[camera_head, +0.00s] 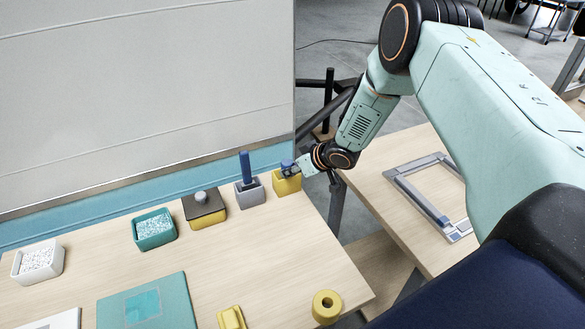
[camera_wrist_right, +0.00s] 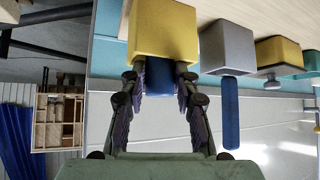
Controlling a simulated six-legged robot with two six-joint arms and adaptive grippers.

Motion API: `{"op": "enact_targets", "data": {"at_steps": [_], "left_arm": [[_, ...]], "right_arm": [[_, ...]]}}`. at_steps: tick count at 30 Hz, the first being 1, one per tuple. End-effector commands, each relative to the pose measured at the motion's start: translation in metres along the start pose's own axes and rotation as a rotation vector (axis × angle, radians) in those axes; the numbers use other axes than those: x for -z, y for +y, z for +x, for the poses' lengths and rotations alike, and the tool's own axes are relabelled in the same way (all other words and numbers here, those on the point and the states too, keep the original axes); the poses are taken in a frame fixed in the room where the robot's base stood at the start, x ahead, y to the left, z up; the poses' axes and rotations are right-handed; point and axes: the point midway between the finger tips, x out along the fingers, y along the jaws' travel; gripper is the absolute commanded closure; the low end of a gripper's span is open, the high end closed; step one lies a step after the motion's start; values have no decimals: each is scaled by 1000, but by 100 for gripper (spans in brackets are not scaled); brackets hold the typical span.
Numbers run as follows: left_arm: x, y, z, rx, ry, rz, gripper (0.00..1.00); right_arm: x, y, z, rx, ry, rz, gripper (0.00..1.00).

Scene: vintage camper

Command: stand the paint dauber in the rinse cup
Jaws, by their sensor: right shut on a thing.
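A yellow cup (camera_head: 287,183) stands at the back right of the wooden table. It also shows upside down in the wrist view (camera_wrist_right: 162,33). My right gripper (camera_head: 287,170) is shut on a short blue piece, which I take as the paint dauber (camera_wrist_right: 160,77), right at the cup's rim. The dauber's lower end is hidden by the cup wall. Beside it on the left is a grey cup (camera_head: 250,194) with a tall blue stick (camera_head: 245,167) upright in it. I cannot tell by looks which cup is the rinse cup. My left gripper is not in view.
Along the row stand a yellow box with dark lid (camera_head: 204,206), a teal tub (camera_head: 154,229) and a white tub (camera_head: 38,262). A second table with a grey frame (camera_head: 408,190) is right.

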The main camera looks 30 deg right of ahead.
Motion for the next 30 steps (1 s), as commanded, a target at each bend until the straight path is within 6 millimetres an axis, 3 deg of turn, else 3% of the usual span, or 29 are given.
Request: {"op": "enact_targets", "data": {"at_steps": [6, 7, 16, 26, 30], "left_arm": [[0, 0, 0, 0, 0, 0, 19], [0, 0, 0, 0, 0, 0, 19], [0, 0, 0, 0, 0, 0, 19], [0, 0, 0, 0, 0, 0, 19], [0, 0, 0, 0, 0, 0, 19]], "right_arm": [[0, 0, 0, 0, 0, 0, 100], [0, 0, 0, 0, 0, 0, 69], [0, 0, 0, 0, -1, 0, 43], [0, 0, -1, -1, -1, 1, 43], [1, 2, -11, -2, 1, 4, 43]]}}
